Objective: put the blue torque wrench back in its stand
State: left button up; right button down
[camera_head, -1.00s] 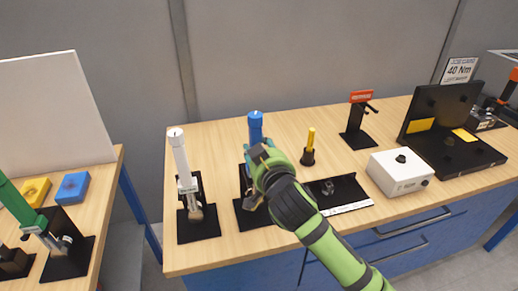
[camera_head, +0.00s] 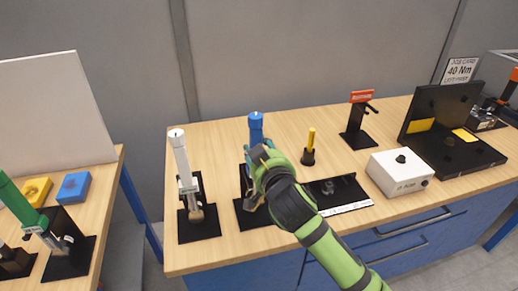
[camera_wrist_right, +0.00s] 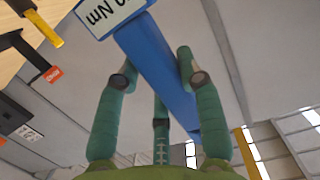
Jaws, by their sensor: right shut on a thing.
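The blue torque wrench (camera_head: 256,128) stands upright in the head view, its blue handle pointing up. My right gripper (camera_head: 258,170) is shut on it at the lower part. The black stand base (camera_head: 250,218) is directly below and behind the gripper. The gripper hides the wrench's lower end, so I cannot tell whether it rests in the stand. In the right wrist view the blue handle (camera_wrist_right: 155,60) runs between the fingers of my right gripper (camera_wrist_right: 158,80), with a white label reading "Nm" on it. My left gripper is not in view.
A white torque wrench (camera_head: 181,160) stands in its black holder to the left. To the right are a yellow-handled tool (camera_head: 310,140), a black plate with a small fitting (camera_head: 328,187), a white box (camera_head: 400,172) and a red-topped black post (camera_head: 357,130).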

jog(key=shift+f+b, duration=0.5)
jog(key=shift+f, duration=0.15)
dwell(0.8)
